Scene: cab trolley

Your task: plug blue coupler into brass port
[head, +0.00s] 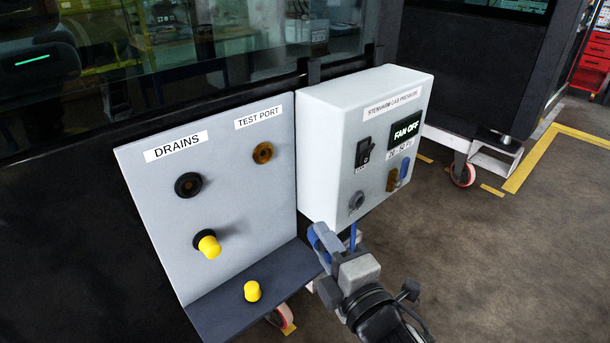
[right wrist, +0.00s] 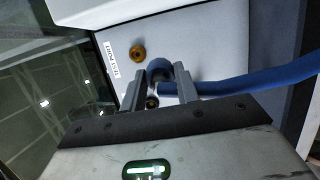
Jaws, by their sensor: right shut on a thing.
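The brass port (head: 262,153) is a round ring on the grey upright panel under the "TEST PORT" label. It also shows in the right wrist view (right wrist: 138,54), just beyond my fingers, with nothing in it. My right gripper (head: 328,250) is shut on the blue coupler (head: 318,236), in front of the panel's lower right edge. In the right wrist view the coupler (right wrist: 158,69) sits between the two grey fingers, apart from the port. A blue hose (right wrist: 255,86) runs off to the right from it. The coupler's far end is partly hidden. My left gripper is out of view.
The panel also has a black port (head: 188,185) and a yellow-capped port (head: 208,246). A loose yellow cap (head: 252,291) stands on the dark shelf (head: 225,310). A white control box (head: 325,110) juts out right of the panel. Open floor lies to the right.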

